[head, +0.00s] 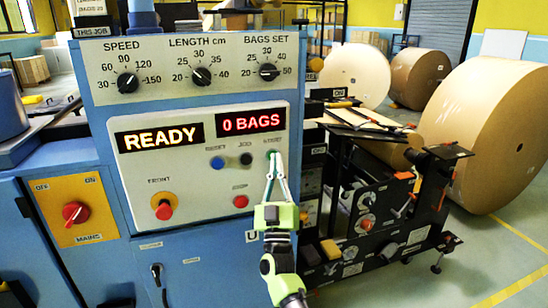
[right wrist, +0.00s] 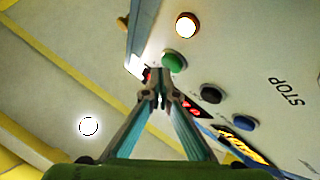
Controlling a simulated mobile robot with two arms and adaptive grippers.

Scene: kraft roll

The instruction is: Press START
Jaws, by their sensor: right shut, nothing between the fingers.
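The START button is green (right wrist: 174,62) in the right wrist view, on the pale control panel (head: 200,175) of the blue machine. In the head view my fingertips mostly cover it, under its label. My right gripper (head: 274,158) is shut and empty, pointing up at the button. In the right wrist view its fingertips (right wrist: 158,78) are together just below the button; I cannot tell whether they touch it. The displays read READY (head: 160,137) and 0 BAGS (head: 252,119). My left gripper is not in view.
Left of START are a black JOG button (head: 246,159) and a blue RESET button (head: 217,163). Below are a red STOP button (head: 240,201) and a red knob (head: 164,210) marked FRONT. A red MAINS switch (head: 76,212) is at left. Large kraft rolls (head: 490,130) stand right.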

